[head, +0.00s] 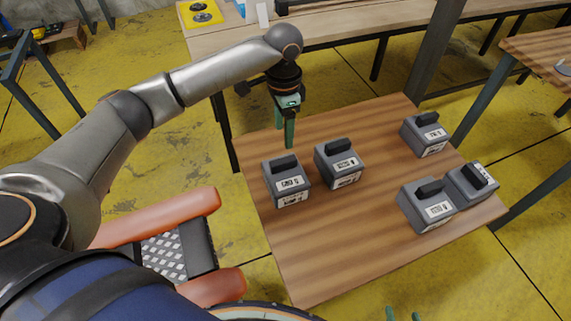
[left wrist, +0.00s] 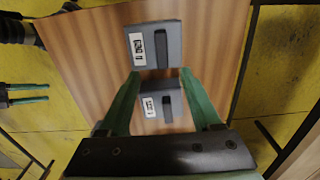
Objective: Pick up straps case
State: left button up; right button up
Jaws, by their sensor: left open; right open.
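Several grey cases with black handles and white labels stand on the wooden table (head: 310,250). Two stand at the left, a front-left case (head: 287,182) and its neighbour (head: 340,164). Three stand at the right: a rear case (head: 426,135), a front case (head: 426,206) and an end case (head: 473,184). The labels are too small to read, so I cannot tell which is the straps case. My left gripper (head: 285,137) is open and empty, pointing down behind the left pair. The left wrist view shows two cases, one between its fingers (left wrist: 159,73). My right gripper (head: 402,314) is open at the bottom edge.
A long workbench (head: 340,28) with a yellow item (head: 201,13) stands behind the table. A dark post (head: 437,50) rises behind the table. The table's front middle is clear.

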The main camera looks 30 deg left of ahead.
pick_arm(q)
send_over(283, 160)
jog(key=f, duration=0.6)
jog(key=shift+s+d+f, duration=0.1)
jog(key=shift+d+f, duration=0.1)
jog(key=shift+f, duration=0.15)
jog(key=f, duration=0.5)
jog(key=shift+a+f+b, duration=0.2)
jog(key=shift+f+b, duration=0.1)
grip_shut()
jog(key=shift+r, duration=0.15)
dwell(0.5)
